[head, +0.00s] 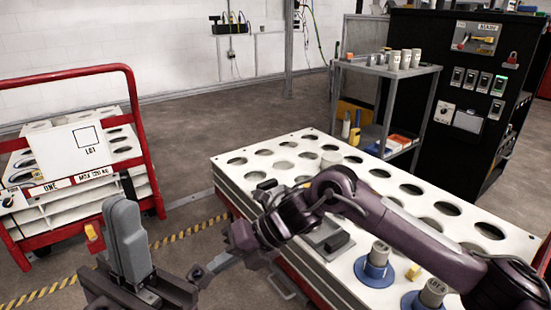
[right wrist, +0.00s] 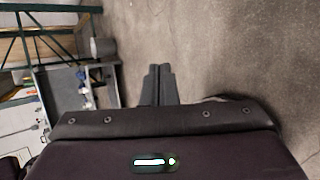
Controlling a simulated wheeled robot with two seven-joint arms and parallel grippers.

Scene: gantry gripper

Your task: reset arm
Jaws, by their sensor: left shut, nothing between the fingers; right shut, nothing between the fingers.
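My left gripper (head: 122,207) is at the lower left of the head view. Its grey fingers point up and are shut with nothing between them. My right arm comes in from the lower right, bent over the near part of the white table with round holes (head: 225,168). In the right wrist view my right gripper (right wrist: 158,70) has its dark fingers together and empty, with bare floor beyond the tips. No object touches either gripper's fingertips.
A red-framed cart (head: 140,130) stands at the left. On the holed table are a blue-based cylinder (head: 377,268), another cylinder (head: 432,292) and a dark grey block (head: 327,237). A metal shelf cart (head: 388,70) and a black cabinet (head: 440,60) stand behind. Floor between the carts is clear.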

